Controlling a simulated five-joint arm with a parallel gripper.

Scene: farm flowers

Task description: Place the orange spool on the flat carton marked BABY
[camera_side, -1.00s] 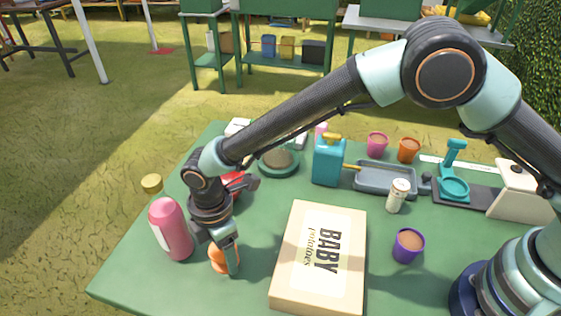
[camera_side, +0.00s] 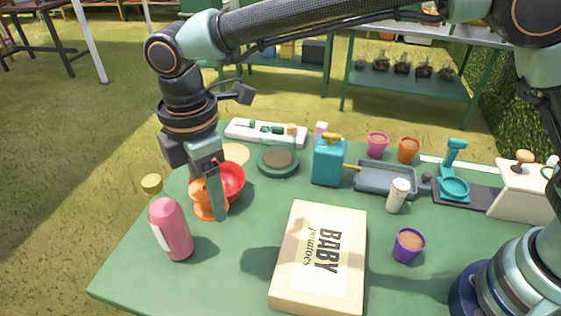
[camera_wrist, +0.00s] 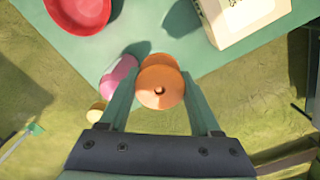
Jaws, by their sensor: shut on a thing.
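The orange spool (camera_side: 207,198) is held between the fingers of my gripper (camera_side: 212,195), above the left part of the green table. In the wrist view the orange spool (camera_wrist: 160,86) sits between the two fingertips of my gripper (camera_wrist: 160,95), its round end facing the camera. The flat carton marked BABY (camera_side: 322,262) lies on the table to the right of my gripper and lower in the side view. One corner of the carton (camera_wrist: 250,18) shows at the top right of the wrist view. Nothing is on its top.
A pink bottle (camera_side: 171,229) stands close to the left of the spool. A red bowl (camera_side: 232,180) is behind my gripper. A teal can (camera_side: 328,162), a white shaker (camera_side: 398,196) and a purple cup (camera_side: 408,245) stand around the carton. Table between bottle and carton is clear.

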